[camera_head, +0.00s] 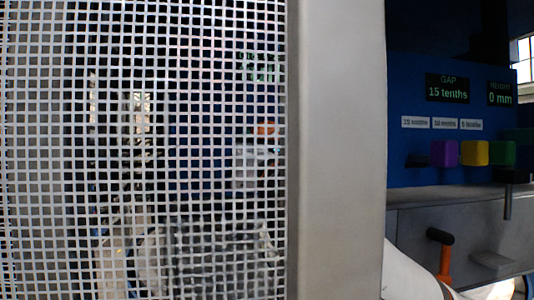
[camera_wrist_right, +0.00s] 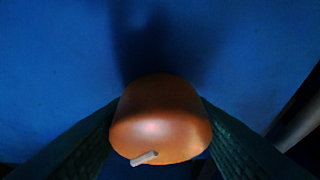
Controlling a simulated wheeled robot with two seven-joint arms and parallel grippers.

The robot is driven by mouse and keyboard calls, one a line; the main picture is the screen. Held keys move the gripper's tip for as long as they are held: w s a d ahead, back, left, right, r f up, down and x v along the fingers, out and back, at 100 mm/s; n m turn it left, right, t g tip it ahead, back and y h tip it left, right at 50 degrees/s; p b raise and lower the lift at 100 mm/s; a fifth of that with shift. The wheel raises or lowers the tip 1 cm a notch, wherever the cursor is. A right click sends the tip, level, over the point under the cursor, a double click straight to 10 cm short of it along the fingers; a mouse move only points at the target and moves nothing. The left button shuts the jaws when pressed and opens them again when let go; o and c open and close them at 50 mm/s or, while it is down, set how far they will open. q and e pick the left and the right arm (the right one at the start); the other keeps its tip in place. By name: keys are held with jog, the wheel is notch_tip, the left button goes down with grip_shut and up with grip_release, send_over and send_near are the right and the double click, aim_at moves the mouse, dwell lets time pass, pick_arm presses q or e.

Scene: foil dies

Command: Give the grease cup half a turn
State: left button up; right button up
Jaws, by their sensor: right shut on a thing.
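The grease cup (camera_wrist_right: 158,118) is a copper-orange dome with a small pale peg on its lower face. In the right wrist view it sits between the two dark ridged fingers of my right gripper (camera_wrist_right: 160,135), which are shut on its sides. In the head view a small orange patch behind the mesh (camera_head: 265,129) looks like the cup. My right gripper (camera_head: 255,152) shows there only in pieces through the mesh, as a pale shape just below. I cannot make out my left gripper.
A wire mesh guard (camera_head: 140,200) and its grey post (camera_head: 338,150) block much of the head view. At right, a blue panel carries a gap display (camera_head: 447,88) reading 15 tenths and a height display (camera_head: 500,94) reading 0 mm. Purple, yellow and green blocks stand below. An orange lever (camera_head: 443,260) sticks out.

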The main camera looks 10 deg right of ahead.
jog(key=m+h+b, duration=0.2)
jog(key=m, duration=0.2)
jog(key=m+g+h+b, duration=0.1)
jog(key=m+h, duration=0.2)
jog(key=m, duration=0.2)
jog(key=shift+a+f+m+b, duration=0.1)
jog(key=shift+f+m+b, duration=0.05)
jog(key=shift+m+b, duration=0.2)
jog(key=m+g+h+b, duration=0.1)
jog(key=m, duration=0.2)
jog(key=m+g+b, duration=0.1)
jog(key=m+g, duration=0.1)
jog(key=m, duration=0.1)
jog(key=shift+m+h, duration=0.35)
jog(key=shift+h, duration=0.05)
jog(key=m+g+b, duration=0.1)
jog(key=m, duration=0.2)
jog(key=shift+m+g, duration=0.3)
jog(key=shift+m, duration=0.1)
jog(key=m+g, duration=0.1)
jog(key=m, duration=0.2)
jog(key=shift+b, duration=0.35)
jog(key=m+g+y+b, duration=0.1)
jog(key=m, duration=0.2)
jog(key=shift+m+g+y+b, duration=0.5)
jog(key=shift+m+y, duration=0.2)
jog(key=shift+m, duration=0.6)
jog(key=o, duration=1)
